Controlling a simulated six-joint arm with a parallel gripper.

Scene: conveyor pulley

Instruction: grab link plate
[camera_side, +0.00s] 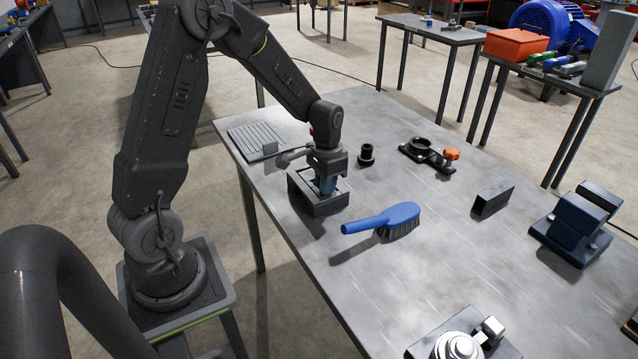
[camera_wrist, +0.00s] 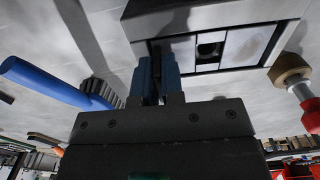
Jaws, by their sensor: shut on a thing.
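My gripper (camera_side: 325,186) reaches down into a dark open-topped box (camera_side: 303,197) near the left edge of the table. In the wrist view its two blue fingers (camera_wrist: 156,78) are close together, shut on the link plate. The plate is mostly hidden between the fingers and by the box walls, so I cannot make out its outline or tilt. The wrist view also shows the box rim (camera_wrist: 200,17), with light panels and a dark part with a round opening inside.
A blue-handled brush (camera_side: 380,219) lies right of the box. A black round part (camera_side: 366,155) and a black bracket with an orange knob (camera_side: 428,155) stand behind. A ribbed plate (camera_side: 262,139) lies at the back left. A dark block (camera_side: 492,199) stands farther right.

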